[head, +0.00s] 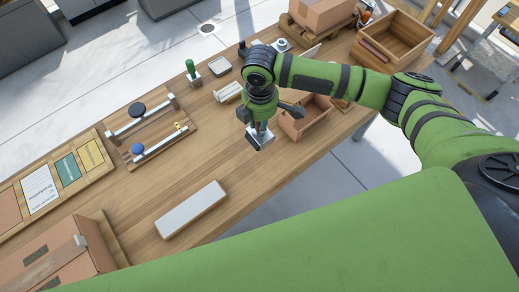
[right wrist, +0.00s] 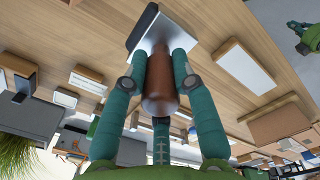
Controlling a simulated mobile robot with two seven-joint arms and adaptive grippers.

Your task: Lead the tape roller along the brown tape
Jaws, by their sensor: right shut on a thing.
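My right gripper (head: 262,112) is shut and hangs above the middle of the table. In the right wrist view its two green fingers (right wrist: 158,75) close on both sides of the brown handle of the tape roller (right wrist: 158,92). The roller's pale metal head and dark edge show beyond the fingertips. In the head view the roller's metal head (head: 260,138) shows below the gripper. A closed carton (head: 40,262) stands at the lower left, with a band across its top; I cannot tell whether this is the brown tape. A small green-and-black shape, seemingly my left gripper (right wrist: 303,36), shows in the right wrist view.
A long pale block (head: 190,208) lies between the roller and the carton. An open brown box (head: 305,120) is right of the gripper. A wooden board with metal rails (head: 150,130) and a card tray (head: 60,172) stand left.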

